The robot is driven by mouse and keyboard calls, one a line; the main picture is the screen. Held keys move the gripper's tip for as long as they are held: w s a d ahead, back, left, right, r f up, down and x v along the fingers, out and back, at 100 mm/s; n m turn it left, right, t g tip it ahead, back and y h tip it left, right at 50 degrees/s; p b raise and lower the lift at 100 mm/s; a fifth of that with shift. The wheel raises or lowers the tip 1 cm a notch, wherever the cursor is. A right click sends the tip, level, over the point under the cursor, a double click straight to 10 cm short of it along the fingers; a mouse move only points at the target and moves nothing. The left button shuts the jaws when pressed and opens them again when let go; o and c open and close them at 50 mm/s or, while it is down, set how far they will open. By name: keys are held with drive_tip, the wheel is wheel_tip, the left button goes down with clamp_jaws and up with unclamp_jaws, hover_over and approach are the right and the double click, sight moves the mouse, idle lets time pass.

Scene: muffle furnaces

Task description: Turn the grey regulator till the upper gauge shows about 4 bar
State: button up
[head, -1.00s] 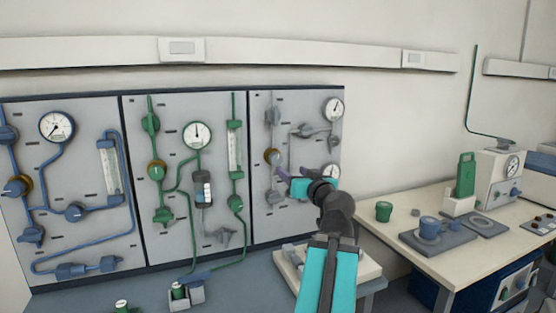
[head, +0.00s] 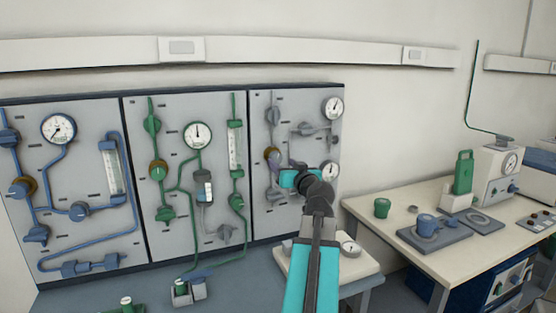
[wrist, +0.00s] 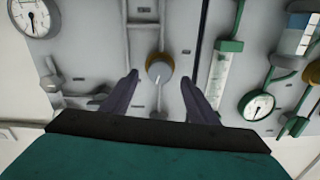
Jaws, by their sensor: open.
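The grey regulator (head: 270,154) is a round grey knob with a brass ring on the right-hand grey panel. It also shows in the wrist view (wrist: 158,70), turned about upside down, with a pale line on its face. My gripper (wrist: 158,80) is open. Its dark fingers stand on either side of the knob in the picture; I cannot tell whether they touch it. In the head view my gripper's teal body (head: 290,179) is close in front of the panel. The upper gauge (head: 332,107) is at the panel's top right; its reading is too small to tell.
A lower gauge (head: 331,171) is partly behind my wrist; it shows at the wrist view's top left (wrist: 32,16). Grey pipes and valves surround the knob. A bench (head: 375,222) stands at the right.

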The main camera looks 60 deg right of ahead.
sight(277, 159)
drive_tip(key=shift+p+x, duration=0.35)
drive_tip(key=shift+x, duration=2.25)
drive_tip(key=c, duration=1)
drive_tip(key=shift+c, duration=0.2)
drive_tip(key=shift+m, duration=0.3)
drive_tip(key=shift+m+b, duration=0.5)
drive_tip(key=shift+m, duration=0.8)
drive_tip(key=o, duration=1)
